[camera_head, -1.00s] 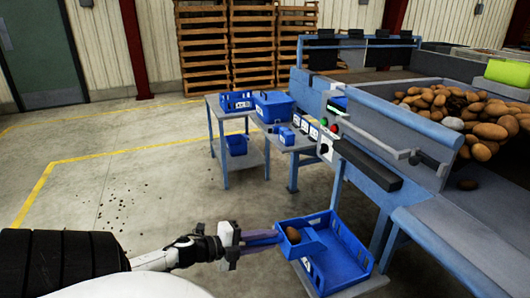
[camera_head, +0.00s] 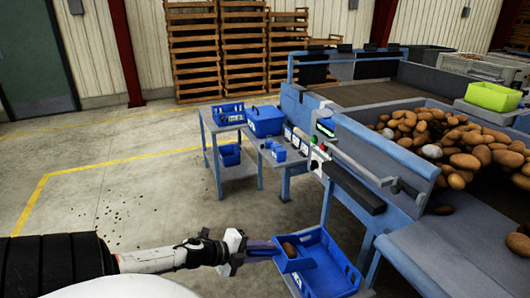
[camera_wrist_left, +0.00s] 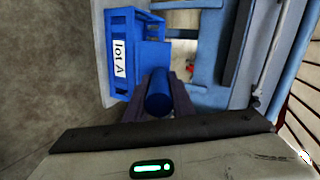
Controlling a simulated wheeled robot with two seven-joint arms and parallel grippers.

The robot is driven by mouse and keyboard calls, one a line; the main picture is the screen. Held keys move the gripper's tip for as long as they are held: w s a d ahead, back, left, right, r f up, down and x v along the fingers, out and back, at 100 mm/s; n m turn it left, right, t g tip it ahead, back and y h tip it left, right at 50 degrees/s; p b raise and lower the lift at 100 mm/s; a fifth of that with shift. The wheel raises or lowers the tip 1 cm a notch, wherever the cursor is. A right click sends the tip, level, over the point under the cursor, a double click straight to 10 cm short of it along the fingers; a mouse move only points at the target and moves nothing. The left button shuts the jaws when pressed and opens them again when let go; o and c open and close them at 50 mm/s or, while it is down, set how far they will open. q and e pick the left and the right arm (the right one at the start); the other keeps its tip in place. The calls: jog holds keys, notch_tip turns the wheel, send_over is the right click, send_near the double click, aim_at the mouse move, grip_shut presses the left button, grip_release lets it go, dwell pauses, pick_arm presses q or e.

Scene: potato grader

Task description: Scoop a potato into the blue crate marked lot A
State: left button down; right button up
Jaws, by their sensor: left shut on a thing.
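My left gripper (camera_head: 262,248) is shut on the handle of a blue scoop (camera_head: 296,265). A brown potato (camera_head: 290,249) lies in the scoop. The scoop is at the near left side of the open blue crate (camera_head: 343,258), over its rim; I cannot tell whether they touch. In the left wrist view the blue scoop handle (camera_wrist_left: 159,92) is between the fingers, and the crate's white label (camera_wrist_left: 118,58) reads "lot A". The potato is not visible there. The visible crate floor looks empty. My right gripper is not in view.
The grader's hopper (camera_head: 455,104) at right holds many potatoes; one loose potato (camera_head: 443,210) lies on its ledge. Behind the crate, a side table (camera_head: 232,168) carries blue containers. Wooden pallets (camera_head: 240,50) stand at the back.

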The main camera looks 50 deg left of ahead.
pick_arm(q)
jog(key=shift+r, duration=0.1)
notch_tip(320, 180, up, 3)
jog(key=shift+f+p, duration=0.15)
jog(key=shift+p, duration=1.05)
notch_tip(320, 180, down, 3)
jog(key=shift+r+b, duration=0.15)
jog(key=shift+b, duration=1.05)
jog(key=shift+f, duration=0.2)
jog(key=shift+r, duration=0.15)
